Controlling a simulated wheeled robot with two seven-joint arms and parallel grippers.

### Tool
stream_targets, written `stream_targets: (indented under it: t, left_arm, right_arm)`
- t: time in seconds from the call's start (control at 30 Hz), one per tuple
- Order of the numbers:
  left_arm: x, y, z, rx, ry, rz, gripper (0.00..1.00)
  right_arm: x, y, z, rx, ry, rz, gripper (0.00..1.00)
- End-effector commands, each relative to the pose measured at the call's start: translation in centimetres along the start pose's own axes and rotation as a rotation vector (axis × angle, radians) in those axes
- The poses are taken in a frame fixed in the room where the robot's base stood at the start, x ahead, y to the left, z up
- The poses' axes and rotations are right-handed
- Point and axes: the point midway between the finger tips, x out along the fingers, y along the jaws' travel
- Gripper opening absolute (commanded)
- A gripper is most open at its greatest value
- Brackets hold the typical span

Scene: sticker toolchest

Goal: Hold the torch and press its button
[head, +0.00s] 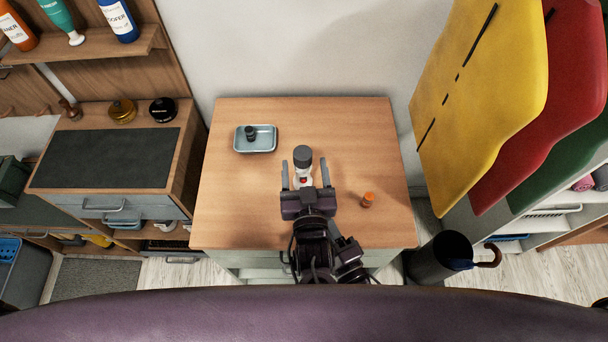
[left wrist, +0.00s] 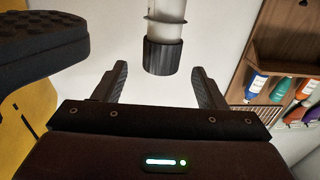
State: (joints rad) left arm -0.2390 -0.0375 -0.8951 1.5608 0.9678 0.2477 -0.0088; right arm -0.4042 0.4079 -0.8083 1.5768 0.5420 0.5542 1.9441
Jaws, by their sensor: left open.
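The torch (head: 303,168) has a dark grey ribbed head and a white body with a small red spot, probably its button. The lower body is partly hidden by my gripper. My right gripper cannot be made out.
A blue-grey tray (head: 263,147) with a small dark object (head: 250,133) lies at the back left of the wooden top (head: 225,205). A small orange item (head: 368,199) stands right of my gripper. The back right of the top is clear. An umbrella bin (head: 436,262) stands beyond the right edge.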

Motion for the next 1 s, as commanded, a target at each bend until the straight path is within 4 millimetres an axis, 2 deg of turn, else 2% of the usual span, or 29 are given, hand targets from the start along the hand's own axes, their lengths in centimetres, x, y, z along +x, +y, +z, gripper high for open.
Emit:
stream_targets:
  t: [0.1,0.33,0.5,0.77,1.0]
  left_arm:
    - [2.1,-0.1,-0.1,0.001,0.003,-0.002,0.65]
    - [5.2,-0.1,0.0,0.002,0.001,-0.002,0.65]
    - [6.1,-0.1,0.0,0.002,-0.001,-0.002,0.65]
    - [6.2,-0.1,0.1,0.001,-0.002,-0.002,0.65]
    - [6.2,-0.1,0.1,0.002,-0.002,-0.002,0.35]
  right_arm:
    - [0.0,0.0,0.0,0.000,0.000,0.000,0.36]
    - [0.0,0.0,0.0,0.000,0.000,0.000,0.36]
    - [0.0,0.0,0.0,0.000,0.000,0.000,0.36]
    - [0.0,0.0,0.0,0.000,0.000,0.000,0.36]
    - [0.0,0.0,0.0,0.000,0.000,0.000,0.36]
